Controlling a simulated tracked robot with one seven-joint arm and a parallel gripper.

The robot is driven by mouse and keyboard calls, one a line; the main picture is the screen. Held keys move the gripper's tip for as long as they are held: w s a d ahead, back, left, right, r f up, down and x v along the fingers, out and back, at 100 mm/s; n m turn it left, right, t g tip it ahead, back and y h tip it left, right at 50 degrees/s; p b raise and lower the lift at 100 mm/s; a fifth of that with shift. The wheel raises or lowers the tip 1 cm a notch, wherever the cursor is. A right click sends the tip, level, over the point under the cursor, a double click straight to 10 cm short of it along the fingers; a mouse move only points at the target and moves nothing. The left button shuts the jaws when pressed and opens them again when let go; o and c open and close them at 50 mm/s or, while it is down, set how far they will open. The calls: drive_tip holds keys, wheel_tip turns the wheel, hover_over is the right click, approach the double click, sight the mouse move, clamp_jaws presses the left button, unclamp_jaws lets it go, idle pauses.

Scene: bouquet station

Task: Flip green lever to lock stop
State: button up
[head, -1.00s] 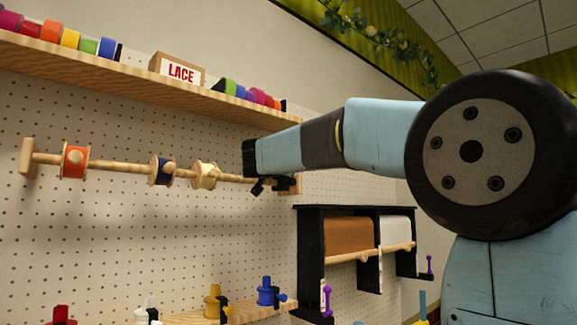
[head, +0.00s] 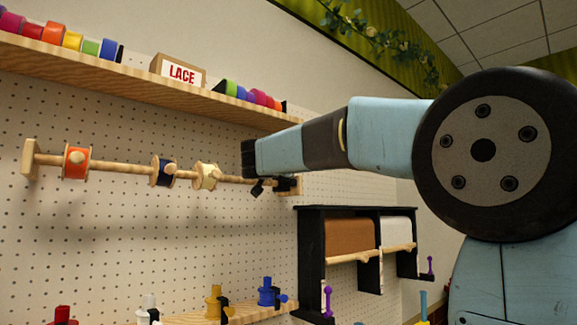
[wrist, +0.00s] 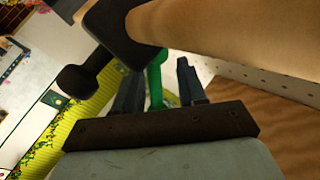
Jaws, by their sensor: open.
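The green lever (wrist: 155,84) shows in the wrist view as a narrow green bar between my gripper's two dark fingers. My gripper (wrist: 159,78) is open around it, one finger on each side. I cannot tell whether either finger touches it. The lever's upper end meets a black piece (wrist: 118,24), which sits on the wooden rod (wrist: 210,55). In the head view my gripper (head: 258,187) is at the rod's right end, and the lever cannot be made out there.
A black knob (wrist: 76,80) sticks out left of the fingers. Orange (head: 77,162), dark blue (head: 163,171) and cream (head: 205,176) spools hang on the rod. A wooden shelf (head: 120,81) runs above, and a black rack (head: 312,250) stands below right.

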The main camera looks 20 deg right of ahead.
drive_tip(key=v, duration=1.3)
drive_tip(key=shift+d, duration=0.1)
drive_tip(key=s+d+f+n+g+y, duration=0.25)
drive_tip(key=s+d+f, duration=0.2)
drive_tip(key=f, duration=0.55)
drive_tip(key=s+d+f+n+g+y, duration=0.1)
drive_tip(key=s+d+f+n+g, duration=0.3)
drive_tip(key=f, duration=0.7)
drive_tip(key=s+a+f+n+g+y, duration=0.1)
drive_tip(key=s+f+n+g+y, duration=0.1)
drive_tip(key=s+f, duration=0.5)
drive_tip(key=s+a+f+n+g+y, duration=0.2)
drive_tip(key=s+f+y, duration=0.3)
drive_tip(key=f, duration=0.8)
drive_tip(key=s+n, duration=0.1)
drive_tip(key=s, duration=0.2)
drive_tip(key=shift+s, duration=0.2)
